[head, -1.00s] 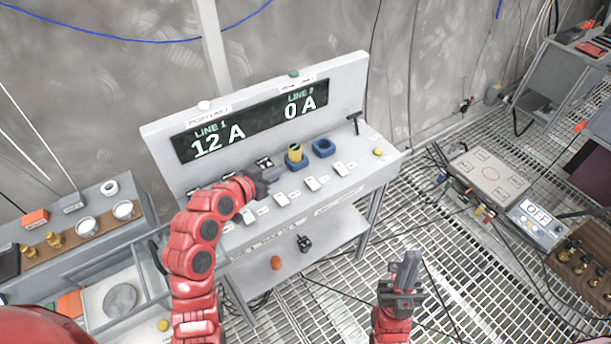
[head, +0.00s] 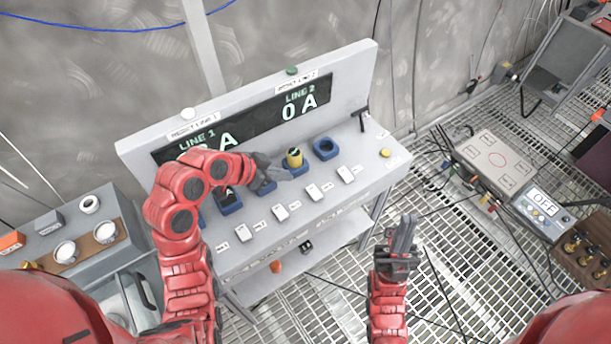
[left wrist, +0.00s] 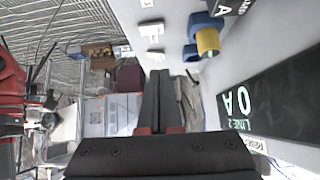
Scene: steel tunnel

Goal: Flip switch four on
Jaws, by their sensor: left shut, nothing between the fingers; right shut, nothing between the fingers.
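A row of white switches runs along the front of the grey console top, including ones at the left (head: 244,233), the middle (head: 280,212), right of middle (head: 313,192) and the right end (head: 346,174). Their labels are too small to read, so I cannot tell which is four. My left gripper (head: 284,174) is shut and empty, above the console behind the middle switches, near the yellow cylinder (head: 294,158). In the left wrist view its shut fingers (left wrist: 161,78) point toward two switches (left wrist: 152,29). My right gripper (head: 408,222) is shut and empty, in front of the console's right side.
Blue sockets (head: 325,149) stand behind the switches, below the display (head: 300,108) reading LINE 2, 0 A. LINE 1 is partly hidden by my left arm. A yellow button (head: 385,153) is at the right end. A meter (head: 546,208) reads OFF at right.

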